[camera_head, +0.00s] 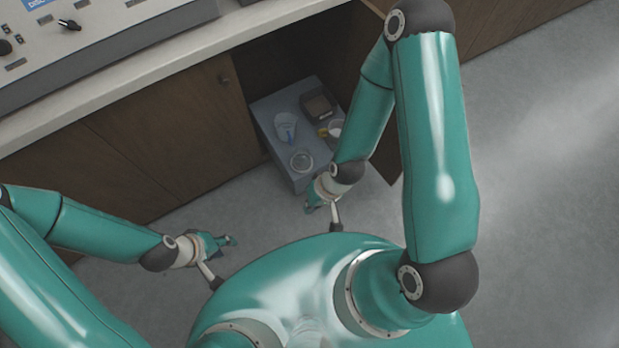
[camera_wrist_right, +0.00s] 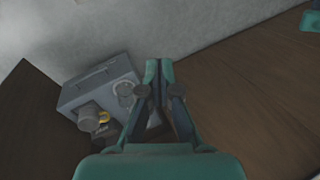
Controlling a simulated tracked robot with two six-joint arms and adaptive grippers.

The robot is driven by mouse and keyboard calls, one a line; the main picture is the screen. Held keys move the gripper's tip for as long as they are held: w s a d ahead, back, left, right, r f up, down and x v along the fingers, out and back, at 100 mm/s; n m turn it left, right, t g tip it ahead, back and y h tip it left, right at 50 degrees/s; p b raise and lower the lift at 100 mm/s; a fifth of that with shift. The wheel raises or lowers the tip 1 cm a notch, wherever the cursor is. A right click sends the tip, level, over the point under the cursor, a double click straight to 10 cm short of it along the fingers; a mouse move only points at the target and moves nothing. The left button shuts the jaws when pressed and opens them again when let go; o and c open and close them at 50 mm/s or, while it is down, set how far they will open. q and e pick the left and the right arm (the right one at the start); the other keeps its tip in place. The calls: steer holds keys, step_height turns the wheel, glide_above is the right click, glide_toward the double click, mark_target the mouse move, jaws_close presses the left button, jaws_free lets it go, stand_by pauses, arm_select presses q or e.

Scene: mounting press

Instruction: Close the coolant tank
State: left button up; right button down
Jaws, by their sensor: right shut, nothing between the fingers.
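The grey box-shaped coolant tank (camera_head: 268,113) stands low in the open cabinet bay, its front end sticking out past the cabinet front. On its top are a round ringed fitting (camera_head: 301,161), a clear bluish cup-like part (camera_head: 285,127), a white round part (camera_head: 335,128) beside a small yellow part (camera_head: 323,132), and a dark square part (camera_head: 318,104). My right gripper (camera_head: 311,203) is by the tank's front end. In the right wrist view it (camera_wrist_right: 159,66) is shut and empty, beside the tank (camera_wrist_right: 97,83). My left gripper (camera_head: 228,241) hangs over the floor; its opening is unclear.
A brown cabinet door (camera_head: 383,160) stands open to the right of the bay, beside my right arm. A closed door (camera_head: 185,125) is on the left. The counter edge (camera_head: 170,60) runs above. The grey floor (camera_head: 540,160) is clear on the right.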

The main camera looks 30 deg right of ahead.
step_height(320, 180, down, 10)
steer(key=w+d+r+m+t+b, duration=0.1)
steer(key=w+d+m+t+b, duration=0.1)
steer(key=m+b, duration=0.6)
steer(key=m+t+h+b, duration=0.3)
steer(key=m+t+b, duration=0.3)
steer(key=m+b, duration=1.7)
glide_toward(306, 177)
step_height(306, 177, down, 5)
steer(key=w+m+p, duration=0.2)
steer(key=w, duration=0.1)
steer(key=shift+w+a, duration=0.25)
steer(key=shift+w, duration=0.3)
